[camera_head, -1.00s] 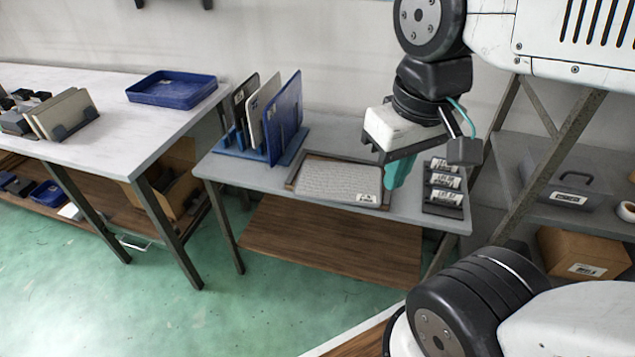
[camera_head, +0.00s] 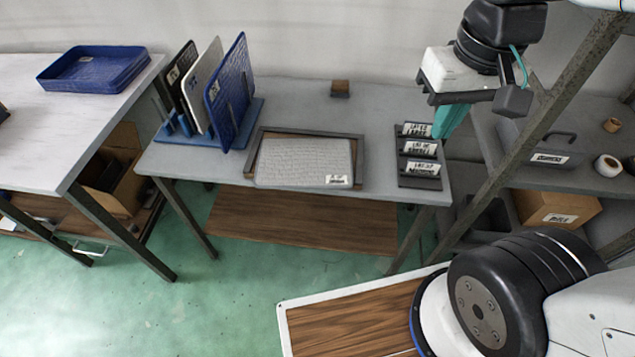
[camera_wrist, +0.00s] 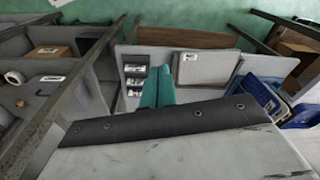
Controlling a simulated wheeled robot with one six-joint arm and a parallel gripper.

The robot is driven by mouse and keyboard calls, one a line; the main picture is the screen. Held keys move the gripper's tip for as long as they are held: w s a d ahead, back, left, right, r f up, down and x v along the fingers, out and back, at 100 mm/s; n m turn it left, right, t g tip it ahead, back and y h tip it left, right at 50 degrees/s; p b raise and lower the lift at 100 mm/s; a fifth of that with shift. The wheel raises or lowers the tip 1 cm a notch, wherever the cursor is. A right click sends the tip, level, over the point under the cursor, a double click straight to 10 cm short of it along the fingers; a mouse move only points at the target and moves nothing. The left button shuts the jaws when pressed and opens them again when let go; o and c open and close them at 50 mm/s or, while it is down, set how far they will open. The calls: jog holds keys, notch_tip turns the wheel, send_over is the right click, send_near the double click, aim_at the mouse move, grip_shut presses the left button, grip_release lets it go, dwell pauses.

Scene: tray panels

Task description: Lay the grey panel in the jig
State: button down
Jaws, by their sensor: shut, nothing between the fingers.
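The grey panel (camera_head: 303,160), light and textured with a white label at its front right corner, lies over the jig (camera_head: 359,160), a dark-rimmed frame on the grey table. A brown strip of the jig's floor shows behind and to the right of the panel. The panel sits toward the front left and seems to cover the front rim; I cannot tell whether it is fully seated. My gripper (camera_head: 443,130), with teal fingers, is shut and empty, right of the jig above the black label holder. The wrist view shows the fingers (camera_wrist: 158,86) beside the panel (camera_wrist: 207,67).
A blue rack (camera_head: 205,137) holds upright black, white and blue panels left of the jig. The black label holder (camera_head: 420,182) stands at right. A small brown block (camera_head: 340,88) sits at the back. Blue trays (camera_head: 95,70) lie on the left table. A shelf post stands at right.

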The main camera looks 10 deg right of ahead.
aim_at(303, 186)
jog(key=w+a+f+m, duration=0.2)
jog(key=w+a+f, duration=0.7)
jog(key=w, duration=0.1)
jog(key=w+a+f+m+g, duration=0.1)
jog(key=w+a+f+m, duration=0.15)
jog(key=a+f, duration=1)
jog(key=w+d+f, duration=0.3)
jog(key=w+f, duration=0.1)
jog(key=f, duration=0.7)
jog(key=shift+d+f+n, duration=0.15)
jog(key=shift+n, duration=0.2)
jog(key=shift+w+d, duration=0.35)
jog(key=shift+w, duration=0.55)
